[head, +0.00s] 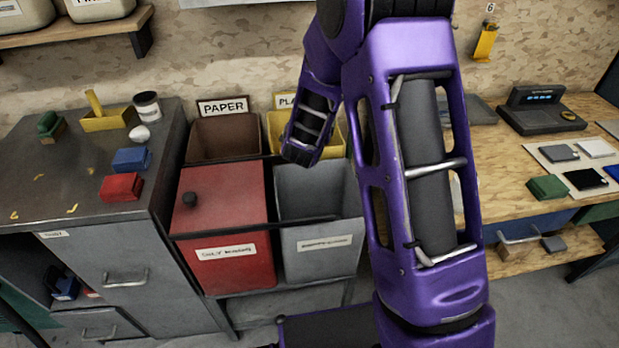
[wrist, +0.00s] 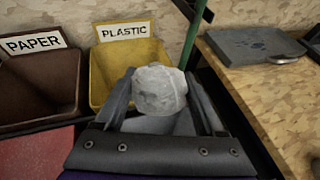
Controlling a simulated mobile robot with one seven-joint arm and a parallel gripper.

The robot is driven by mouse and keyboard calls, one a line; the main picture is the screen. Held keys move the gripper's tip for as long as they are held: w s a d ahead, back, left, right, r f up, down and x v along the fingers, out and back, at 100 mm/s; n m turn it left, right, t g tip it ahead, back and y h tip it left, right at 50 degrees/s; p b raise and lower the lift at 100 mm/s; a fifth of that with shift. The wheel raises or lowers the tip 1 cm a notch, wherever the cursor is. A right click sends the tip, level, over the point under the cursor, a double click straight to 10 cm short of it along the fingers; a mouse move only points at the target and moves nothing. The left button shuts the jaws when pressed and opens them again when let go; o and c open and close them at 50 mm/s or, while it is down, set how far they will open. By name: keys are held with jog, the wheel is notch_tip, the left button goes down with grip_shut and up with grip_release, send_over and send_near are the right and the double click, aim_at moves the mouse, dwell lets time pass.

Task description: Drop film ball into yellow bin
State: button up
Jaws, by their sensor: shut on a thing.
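The film ball (wrist: 160,90) is a crumpled, pale whitish lump. In the wrist view my gripper (wrist: 158,82) is shut on it, with one finger on each side. The yellow bin (wrist: 98,76) carries a PLASTIC sign and stands behind and to the left of the ball in that view. The ball and left finger overlap the bin's right part in the picture. In the head view the yellow bin (head: 276,131) is in the back row, partly covered by my purple arm. My gripper and the ball are hidden there.
A brown PAPER bin (head: 225,138) stands left of the yellow bin. A red lidded bin (head: 222,220) and an open grey bin (head: 318,240) stand in front. A metal cabinet (head: 150,250) is at left. A wooden bench (head: 505,180) is at right.

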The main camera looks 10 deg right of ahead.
jog(key=w+r+n+y, duration=0.1)
jog(key=w+r, duration=0.1)
jog(key=w, duration=0.9)
jog(key=w+r+y, duration=0.1)
jog(key=w+r, duration=0.2)
jog(key=w, duration=0.7)
notch_tip(320, 180, down, 6)
jog(key=b, duration=0.4)
jog(key=shift+w+f+t, duration=0.15)
jog(key=shift+f+t, duration=0.05)
jog(key=shift+t, duration=0.2)
jog(key=shift+d, duration=0.1)
jog(key=o, duration=1.3)
jog(key=v, duration=0.8)
jog(key=b+v, duration=0.1)
jog(key=v, duration=0.8)
jog(key=shift+a+r, duration=0.15)
jog(key=shift+a, duration=0.1)
